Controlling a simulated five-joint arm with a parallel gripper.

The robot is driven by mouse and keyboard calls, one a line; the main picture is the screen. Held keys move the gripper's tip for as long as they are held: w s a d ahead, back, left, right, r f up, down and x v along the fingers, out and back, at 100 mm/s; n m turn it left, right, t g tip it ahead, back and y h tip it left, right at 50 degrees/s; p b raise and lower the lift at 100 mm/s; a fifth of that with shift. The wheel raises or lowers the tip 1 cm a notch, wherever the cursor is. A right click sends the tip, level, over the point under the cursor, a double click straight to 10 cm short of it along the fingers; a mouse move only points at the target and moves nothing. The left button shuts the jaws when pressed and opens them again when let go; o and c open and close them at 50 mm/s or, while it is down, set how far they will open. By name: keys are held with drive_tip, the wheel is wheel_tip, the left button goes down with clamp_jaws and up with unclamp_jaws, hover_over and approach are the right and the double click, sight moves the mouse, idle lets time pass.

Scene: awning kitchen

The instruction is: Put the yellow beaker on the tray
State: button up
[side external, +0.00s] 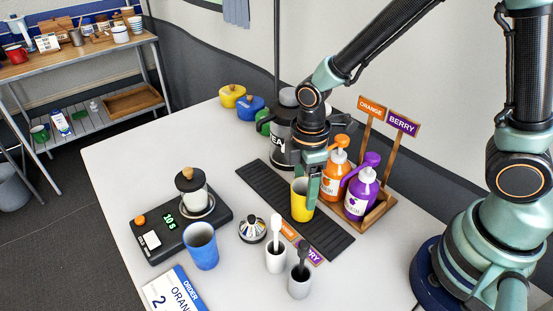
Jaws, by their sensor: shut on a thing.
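The yellow beaker (299,207) is upright in the middle of the side view. My gripper (308,184) is shut on it, with a green finger in front of its right side. The long black ribbed tray (262,184) lies on the white table, and the beaker appears over its middle part. I cannot tell whether the beaker's base touches the tray or is slightly above it.
An orange pump bottle (336,180) and a purple one (359,200) stand in a wooden holder (380,212) close right. A blue cup (202,246), a scale (160,234) with a jar, and white (275,258) and grey (299,283) cups stand in front. The far left tabletop is clear.

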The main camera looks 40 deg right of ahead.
drive_tip(key=shift+f, duration=0.15)
drive_tip(key=o, duration=1.6)
drive_tip(key=shift+c, duration=0.2)
wheel_tip(320, 180, up, 12)
drive_tip(key=f, duration=0.1)
drive_tip(key=s+d+r+m+t, duration=0.3)
drive_tip(key=d+r+m+t, duration=0.2)
drive_tip(key=d+m, duration=0.6)
drive_tip(key=shift+r+m+t, duration=0.3)
drive_tip(key=shift+r+m, duration=0.9)
drive_tip(key=shift+r, duration=0.2)
